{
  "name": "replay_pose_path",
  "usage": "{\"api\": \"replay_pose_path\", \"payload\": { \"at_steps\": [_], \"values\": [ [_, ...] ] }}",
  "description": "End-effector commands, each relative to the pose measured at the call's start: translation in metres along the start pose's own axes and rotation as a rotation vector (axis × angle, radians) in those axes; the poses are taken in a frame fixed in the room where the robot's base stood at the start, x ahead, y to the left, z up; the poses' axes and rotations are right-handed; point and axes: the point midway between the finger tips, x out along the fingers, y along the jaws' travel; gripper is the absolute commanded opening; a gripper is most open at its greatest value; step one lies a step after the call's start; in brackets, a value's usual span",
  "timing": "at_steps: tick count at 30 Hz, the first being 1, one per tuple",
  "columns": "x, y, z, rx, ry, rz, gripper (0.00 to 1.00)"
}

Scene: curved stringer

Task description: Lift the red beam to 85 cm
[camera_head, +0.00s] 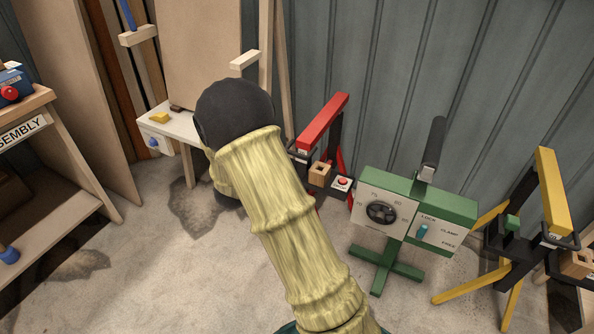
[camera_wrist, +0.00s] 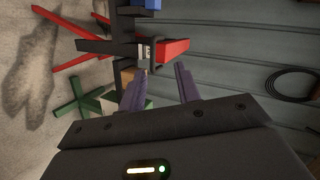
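The red beam (camera_head: 322,121) lies along the top of a black stand with red legs, right of my arm in the head view. In the wrist view the beam (camera_wrist: 170,50) shows beyond my fingertips, beside a black post. My gripper (camera_wrist: 160,68) has its two purple fingers apart with nothing visibly held between them. In the head view my yellow-sleeved arm and its dark joint hide the gripper. A small panel with a red button (camera_head: 342,182) and a wooden block (camera_head: 319,174) sit on the red stand.
A green control box (camera_head: 412,208) with a dial and a lock/clamp/free lever stands right of the red stand. A yellow-beamed stand (camera_head: 553,190) is farther right. A white side table (camera_head: 180,124) and the assembly bench (camera_head: 30,105) are left. A grey wall closes the back.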

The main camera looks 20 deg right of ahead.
Motion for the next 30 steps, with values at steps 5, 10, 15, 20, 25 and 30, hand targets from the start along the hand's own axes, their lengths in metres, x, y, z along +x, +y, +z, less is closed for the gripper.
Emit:
{"api": "replay_pose_path", "payload": {
  "at_steps": [5, 10, 15, 20, 25, 30],
  "values": [
    [0.029, 0.049, -0.002, 0.180, 0.161, -0.109, 0.33],
    [0.033, 0.056, -0.007, 0.249, 0.222, -0.162, 0.33],
    [0.032, 0.054, -0.008, 0.252, 0.225, -0.163, 0.33],
    [0.033, 0.054, -0.008, 0.250, 0.224, -0.162, 0.33],
    [0.043, 0.053, -0.011, 0.251, 0.226, -0.161, 0.33],
    [0.067, 0.051, -0.017, 0.251, 0.227, -0.162, 0.33]
  ]
}}
